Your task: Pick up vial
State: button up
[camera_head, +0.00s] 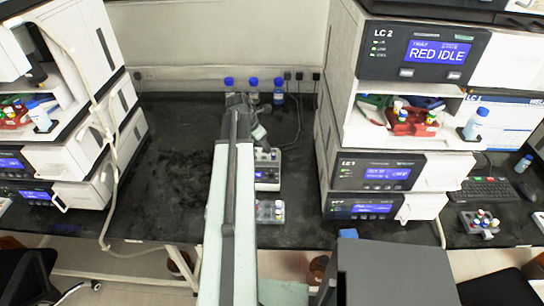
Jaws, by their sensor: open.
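My arm reaches forward over the bench, and my gripper (261,137) is small at its far end, partly hidden by the arm. It is open, and I see nothing held in it. It is above a small grey device (267,178) with a lit screen. A clear rack (270,219) with small vials (278,206) sits in front of that device, its left side hidden by my arm. More capped vials (431,118) stand in a red rack (408,127) in the right stack. Others are in a grey rack (478,232) at far right. Which vial is meant cannot be told.
Instrument stacks rise at left (70,150) and right (376,172). Blue-capped bottles (278,91) stand at the back wall. A keyboard (485,191) lies at right. The black bench (175,180) is clear left of my arm.

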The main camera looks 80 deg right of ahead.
aim_at(273, 154)
jog(key=s+f+b, duration=0.1)
jog(key=s+d+f+b, duration=0.1)
jog(key=shift+s+d+f+b, duration=0.1)
jog(key=shift+s+f+b, duration=0.05)
jog(key=shift+f+b, duration=0.25)
jog(key=b+x, duration=0.4)
jog(key=x, duration=0.1)
jog(key=shift+d+b, duration=0.2)
jog(key=shift+b, duration=0.1)
jog(key=shift+r, duration=0.2)
grip_shut()
